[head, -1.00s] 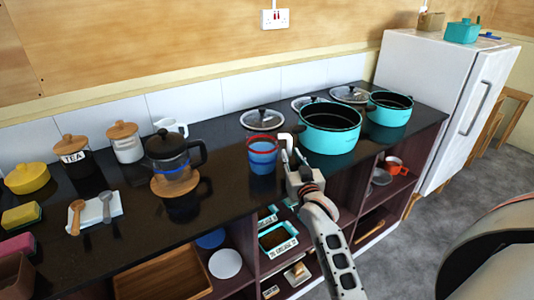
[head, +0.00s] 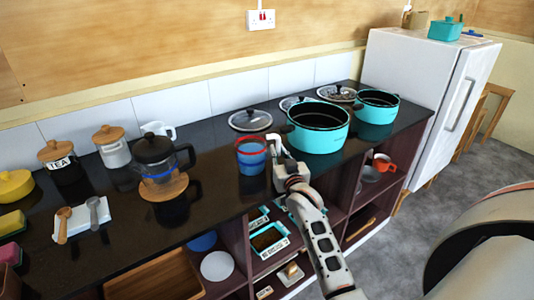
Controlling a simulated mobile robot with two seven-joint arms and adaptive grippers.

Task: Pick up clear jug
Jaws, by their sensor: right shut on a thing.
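A see-through bluish jug with a red rim (head: 252,157) stands upright on the black counter, left of the large turquoise pot. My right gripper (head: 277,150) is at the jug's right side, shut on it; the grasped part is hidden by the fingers. The jug appears to rest on the counter. A smaller pale, clear-looking jug (head: 158,129) stands at the back by the tiles, behind the glass coffee press (head: 160,160). My left gripper is not in view.
The large turquoise pot (head: 318,132) stands close to the right of my gripper, with a second pot (head: 376,108) beyond it. A glass lid (head: 250,121) lies behind the jug. The counter (head: 218,182) is clear between jug and press.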

